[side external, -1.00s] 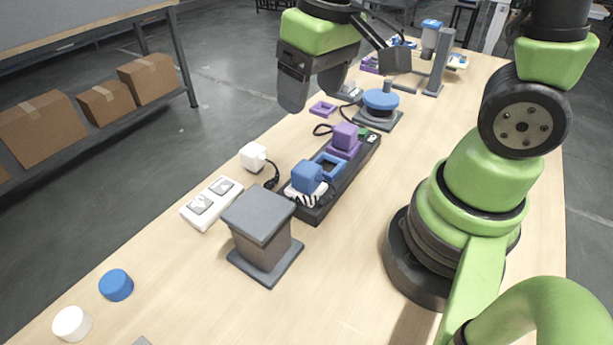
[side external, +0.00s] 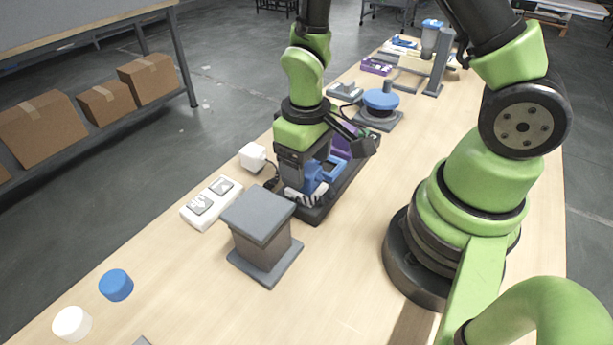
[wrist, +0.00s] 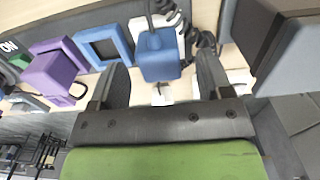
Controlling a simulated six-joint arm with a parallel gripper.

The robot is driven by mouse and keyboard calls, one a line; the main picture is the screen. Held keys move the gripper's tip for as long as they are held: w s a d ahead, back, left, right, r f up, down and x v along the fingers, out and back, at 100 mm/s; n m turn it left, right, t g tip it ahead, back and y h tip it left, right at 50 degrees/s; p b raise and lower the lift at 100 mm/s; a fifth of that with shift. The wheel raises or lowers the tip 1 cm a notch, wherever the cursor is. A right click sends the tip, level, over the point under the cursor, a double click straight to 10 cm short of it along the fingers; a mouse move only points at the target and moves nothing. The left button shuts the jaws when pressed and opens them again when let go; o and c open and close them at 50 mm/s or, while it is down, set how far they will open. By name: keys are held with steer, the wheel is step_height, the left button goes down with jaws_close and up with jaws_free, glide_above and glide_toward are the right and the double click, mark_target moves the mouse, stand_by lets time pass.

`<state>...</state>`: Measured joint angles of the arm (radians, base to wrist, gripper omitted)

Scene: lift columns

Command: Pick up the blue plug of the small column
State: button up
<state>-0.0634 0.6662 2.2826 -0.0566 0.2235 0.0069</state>
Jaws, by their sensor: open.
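The blue plug (side external: 313,174) stands on a white piece at the near end of a black strip (side external: 313,214). Dark coiled cord lies around it. In the wrist view the blue plug (wrist: 158,60) is between my two fingers, with a visible gap on each side. My gripper (side external: 303,176) is open and lowered around the plug, pointing down. It also shows in the wrist view (wrist: 162,66). The fingers hide part of the plug in the side view. An empty blue square frame (wrist: 103,46) is beside the plug on the strip.
A grey pedestal (side external: 258,214) stands close in front of the strip. A white plug (side external: 252,156) and a white switch panel (side external: 212,203) are to the left. A purple plug (wrist: 52,72) is further along the strip. The table front is mostly clear.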

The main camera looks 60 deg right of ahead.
mark_target(307, 168)
steer(key=shift+f, duration=1.4)
steer(key=shift+c, duration=0.2)
steer(key=c, duration=0.9)
steer(key=shift+r, duration=0.2)
step_height(307, 168, up, 11)
steer(key=shift+f, duration=0.1)
